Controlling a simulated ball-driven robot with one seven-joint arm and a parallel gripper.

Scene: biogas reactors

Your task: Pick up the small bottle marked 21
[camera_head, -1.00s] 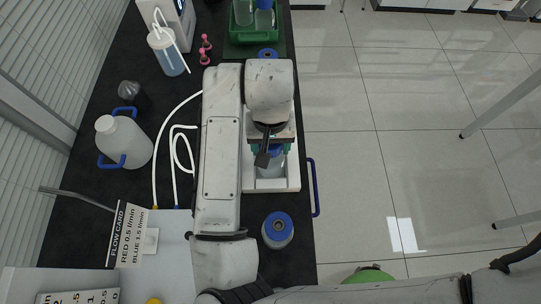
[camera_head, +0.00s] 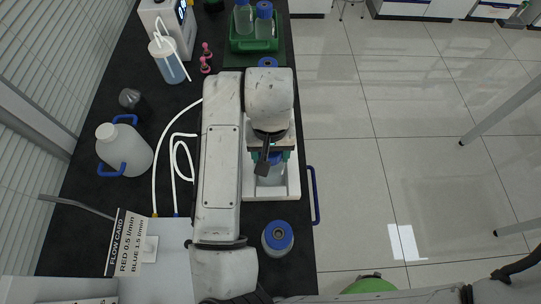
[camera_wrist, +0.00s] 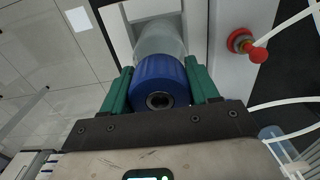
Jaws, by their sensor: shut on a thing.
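My gripper (camera_head: 270,157) is shut on the blue cap of a small clear bottle (camera_head: 269,177). In the wrist view, the green fingers of my gripper (camera_wrist: 161,88) press on both sides of the blue cap (camera_wrist: 160,80). The bottle's clear body (camera_wrist: 160,38) points away beyond the cap. In the head view the bottle is over or in a white tray (camera_head: 293,184); I cannot tell whether it touches the tray. No number can be read on it. A second blue-capped bottle (camera_head: 278,237) stands on the black bench in front of the tray.
A green rack (camera_head: 253,44) with blue-capped bottles stands at the back. A white jug (camera_head: 124,150), a wash bottle (camera_head: 168,62), hoses and a flow card (camera_head: 128,243) are on the left. A red knob (camera_wrist: 256,54) shows in the wrist view.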

